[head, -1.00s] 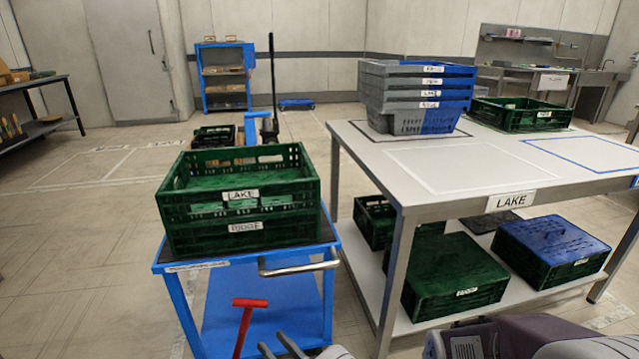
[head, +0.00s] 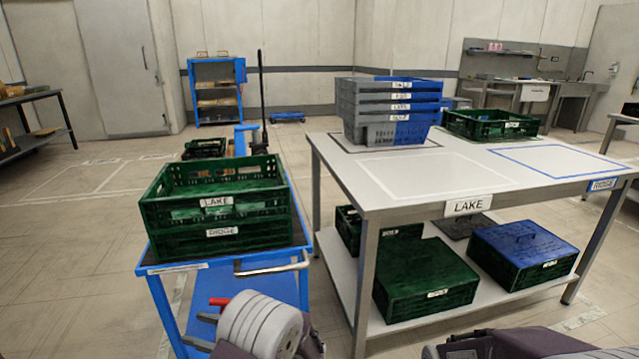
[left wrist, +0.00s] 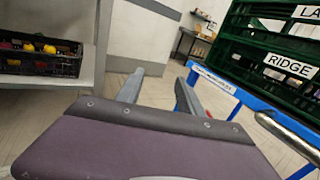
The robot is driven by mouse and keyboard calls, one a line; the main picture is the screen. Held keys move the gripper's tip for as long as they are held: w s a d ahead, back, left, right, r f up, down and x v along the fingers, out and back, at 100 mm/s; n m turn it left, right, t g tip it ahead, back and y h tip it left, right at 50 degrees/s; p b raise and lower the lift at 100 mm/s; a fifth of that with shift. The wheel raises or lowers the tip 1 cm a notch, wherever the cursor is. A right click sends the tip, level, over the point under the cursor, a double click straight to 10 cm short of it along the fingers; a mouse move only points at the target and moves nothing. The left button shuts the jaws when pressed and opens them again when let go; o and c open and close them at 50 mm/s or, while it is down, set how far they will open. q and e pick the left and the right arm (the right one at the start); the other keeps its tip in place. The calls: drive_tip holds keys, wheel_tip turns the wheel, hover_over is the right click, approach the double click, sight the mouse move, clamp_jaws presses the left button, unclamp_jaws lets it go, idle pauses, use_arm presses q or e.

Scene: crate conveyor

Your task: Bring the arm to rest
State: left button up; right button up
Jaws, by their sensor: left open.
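My left gripper (head: 203,331) is at the bottom of the head view, in front of the blue trolley's lower part. It is open and nothing is between its fingers; both fingers (left wrist: 158,88) also show in the left wrist view. The green crates labelled LAKE and RIDGE (head: 222,233) are stacked on the trolley (head: 160,300), above and beyond the gripper. In the left wrist view, the RIDGE crate (left wrist: 285,65) is at the upper right, apart from the fingers. My right gripper is out of view; only part of an arm shows at the bottom right.
A table (head: 430,180) stands right of the trolley, with stacked grey-blue crates (head: 385,125) and a green crate (head: 490,126) on top. Its lower shelf holds lidded crates (head: 425,280). A red handle (head: 222,301) is partly hidden by my arm.

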use_arm(q)
drive_tip(key=s+a+r+n+g+h+p, duration=0.1)
drive_tip(key=s+a+n+g+h, duration=0.25)
drive_tip(key=s, duration=0.35)
drive_tip(key=s+a+n+g+h, duration=0.3)
drive_tip(key=s+n+g+h, duration=0.15)
drive_tip(key=s, duration=0.25)
drive_tip(key=s+d+f+n+t+h, duration=0.2)
drive_tip(key=d+f+n+h, duration=0.25)
drive_tip(key=d+n, duration=0.2)
drive_tip(key=s+d+f+n+t+h, duration=0.2)
drive_tip(key=s+d+f+n+h, duration=0.1)
drive_tip(key=d+n+h, duration=0.3)
drive_tip(key=w+d+r+p, duration=0.1)
drive_tip(key=r+p, duration=1.8)
drive_tip(key=w+d+r+t+p, duration=0.1)
drive_tip(key=w+r+p, duration=0.1)
drive_tip(key=r+p, duration=1.7)
drive_tip(key=shift+w+r+p, duration=0.15)
drive_tip(key=shift+w+p, duration=0.05)
drive_tip(key=shift+p, duration=0.2)
drive_tip(key=shift+d+m, duration=0.1)
drive_tip(key=shift+m, duration=0.15)
